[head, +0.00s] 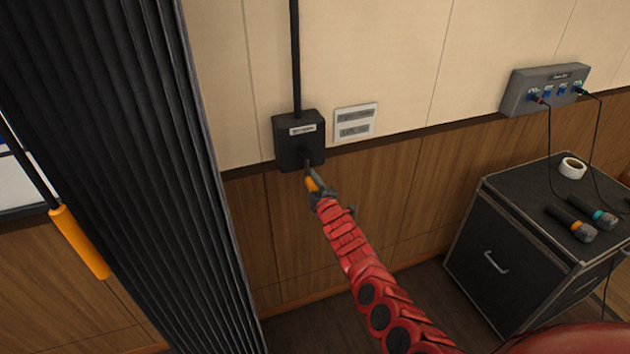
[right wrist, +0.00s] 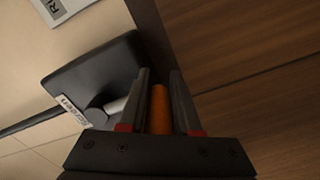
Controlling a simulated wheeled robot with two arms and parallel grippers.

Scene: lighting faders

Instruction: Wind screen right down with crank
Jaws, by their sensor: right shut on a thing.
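The black crank box (head: 298,139) is fixed to the wall where the cream panel meets the wood, with a white label and a black rod rising from it. It also shows in the right wrist view (right wrist: 95,72). The crank's orange handle (right wrist: 159,108) sits between the fingers of my right gripper (right wrist: 160,100), which is shut on it. In the head view the right gripper (head: 318,192) is just below the box, with a bit of orange showing at its tip. The screen itself cannot be made out clearly. My left gripper is out of view.
A white two-line sign (head: 355,122) is on the wall right of the box. A dark pleated curtain (head: 120,170) hangs at left, by an orange-handled rod (head: 80,242). A black case (head: 500,260) with microphones and tape stands at right, below a grey socket box (head: 545,88).

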